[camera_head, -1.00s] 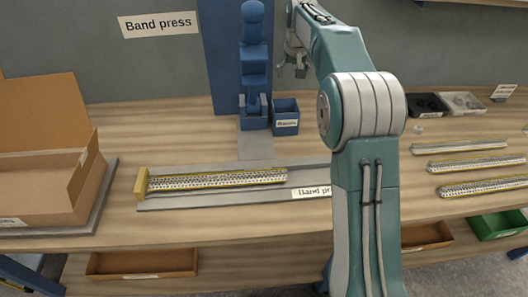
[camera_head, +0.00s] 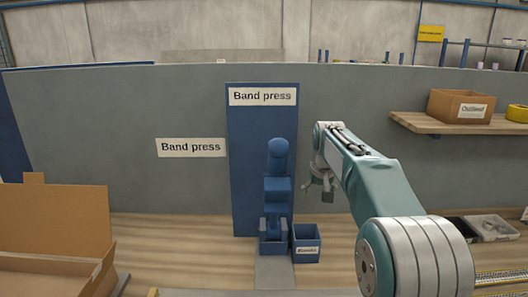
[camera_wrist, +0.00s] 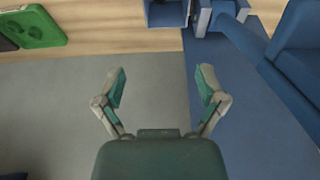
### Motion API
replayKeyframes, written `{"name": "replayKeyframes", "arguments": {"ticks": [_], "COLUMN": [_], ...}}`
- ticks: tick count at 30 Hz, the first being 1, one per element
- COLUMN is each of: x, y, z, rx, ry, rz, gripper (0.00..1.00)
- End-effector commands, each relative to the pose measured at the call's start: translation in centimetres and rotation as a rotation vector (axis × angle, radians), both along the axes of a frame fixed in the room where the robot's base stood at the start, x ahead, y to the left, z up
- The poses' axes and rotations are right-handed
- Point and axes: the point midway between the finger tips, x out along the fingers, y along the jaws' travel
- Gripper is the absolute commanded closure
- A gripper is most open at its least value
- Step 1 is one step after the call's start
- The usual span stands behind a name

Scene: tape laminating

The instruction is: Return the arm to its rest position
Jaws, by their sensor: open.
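My arm (camera_head: 385,190) is bent at the right of the head view, with its rounded joint low at the right. My gripper (camera_head: 318,192) hangs in the air at the arm's far end, to the right of the blue band press (camera_head: 277,190). In the wrist view my gripper (camera_wrist: 160,88) is open and empty, its two fingers spread apart. Behind the fingers the wrist view shows a grey panel and the blue press board.
A small blue bin (camera_head: 306,243) stands beside the press. An open cardboard box (camera_head: 55,245) is at the left. A shelf (camera_head: 455,124) on the right holds a carton (camera_head: 460,105). Dark and grey trays (camera_head: 490,228) lie at the right.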

Motion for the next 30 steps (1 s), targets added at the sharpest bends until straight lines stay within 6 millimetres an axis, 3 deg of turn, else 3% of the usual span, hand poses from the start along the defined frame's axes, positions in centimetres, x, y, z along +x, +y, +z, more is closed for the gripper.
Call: {"name": "replayKeyframes", "arguments": {"ticks": [6, 15, 22, 30], "x": [-5.0, -12.2, -18.0, -24.8], "y": [0.0, -0.1, -0.1, -0.1], "z": [2.8, 4.8, 5.1, 4.1], "rx": [0.001, 0.001, 0.002, 0.003], "ry": [-0.029, -0.065, -0.093, -0.126], "rz": [0.0, 0.001, 0.001, 0.001], "gripper": [0.11, 0.11, 0.11, 0.11]}}
